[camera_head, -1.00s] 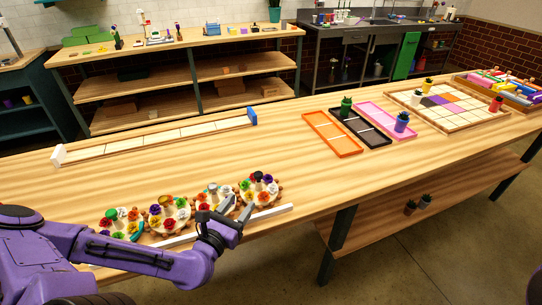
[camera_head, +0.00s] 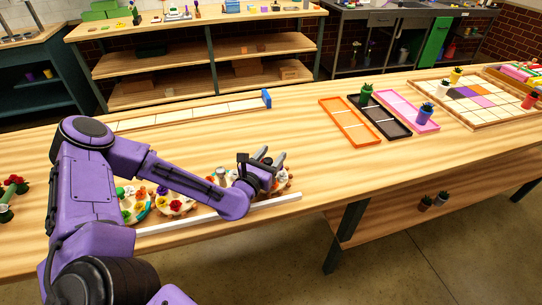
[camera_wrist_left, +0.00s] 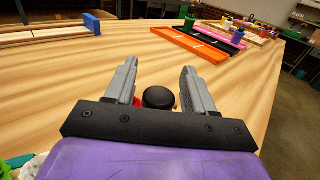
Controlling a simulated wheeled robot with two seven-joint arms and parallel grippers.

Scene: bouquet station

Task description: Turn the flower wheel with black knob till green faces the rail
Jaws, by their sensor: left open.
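The flower wheels (camera_head: 172,207) stand in a row along the white rail (camera_head: 272,206), largely behind my left arm in the head view. My left gripper (camera_head: 271,157) is above the right-most wheel (camera_head: 283,184). In the left wrist view a black knob (camera_wrist_left: 158,97) shows between the two open fingers of my left gripper (camera_wrist_left: 157,77), with a bit of red beside it. I cannot tell whether the fingers touch the knob. Most of that wheel is hidden by my gripper, so the flower colour facing the rail cannot be told. My right gripper is out of view.
An orange tray (camera_head: 350,123), a black tray (camera_head: 380,119) and a pink tray (camera_head: 407,108) lie to the right, with potted plants near them. A long white strip with a blue end block (camera_head: 266,98) lies behind. The tabletop between is clear.

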